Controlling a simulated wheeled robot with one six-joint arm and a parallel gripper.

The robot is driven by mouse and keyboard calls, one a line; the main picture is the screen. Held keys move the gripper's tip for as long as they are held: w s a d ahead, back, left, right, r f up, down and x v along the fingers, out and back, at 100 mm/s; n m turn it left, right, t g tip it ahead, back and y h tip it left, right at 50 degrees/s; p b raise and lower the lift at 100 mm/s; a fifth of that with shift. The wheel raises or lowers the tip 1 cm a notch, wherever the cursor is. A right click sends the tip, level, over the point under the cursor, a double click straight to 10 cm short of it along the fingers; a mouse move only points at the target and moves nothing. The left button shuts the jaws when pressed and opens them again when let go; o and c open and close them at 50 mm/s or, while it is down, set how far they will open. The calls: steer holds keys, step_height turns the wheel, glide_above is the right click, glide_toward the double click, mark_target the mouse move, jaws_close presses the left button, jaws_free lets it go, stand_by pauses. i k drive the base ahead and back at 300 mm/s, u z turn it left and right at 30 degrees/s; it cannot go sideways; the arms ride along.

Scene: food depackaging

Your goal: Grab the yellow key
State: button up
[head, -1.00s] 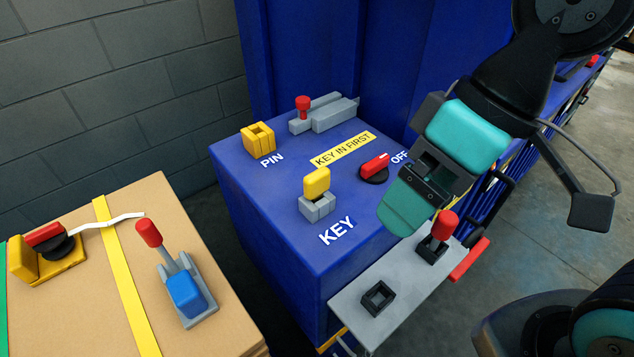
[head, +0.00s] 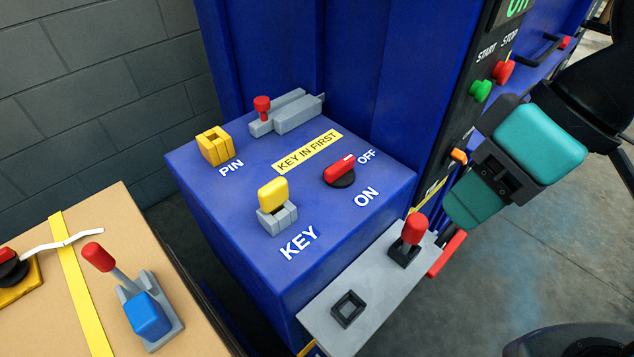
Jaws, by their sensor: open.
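The yellow key (head: 273,194) stands upright in a grey holder (head: 277,219) on top of the blue machine box (head: 225,245), beside the white word KEY. My gripper (head: 470,192) with teal fingers is open and empty. It is to the right of the key in the picture, past the right edge of the box top and clear of the key. Nothing hides the key's head; its lower part is inside the holder.
A red OFF/ON knob (head: 341,170), a yellow PIN socket (head: 215,146) and a red-topped pin (head: 262,107) are near the key. A grey shelf (head: 375,305) holds a red-handled piece (head: 412,231). A cardboard box (head: 195,325) carries a blue-and-red tool (head: 147,314).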

mark_target(271, 196)
steer(key=z, duration=0.05)
steer(key=k, duration=0.5)
steer(key=u, duration=0.8)
steer(key=i, duration=0.5)
steer(key=z, duration=0.05)
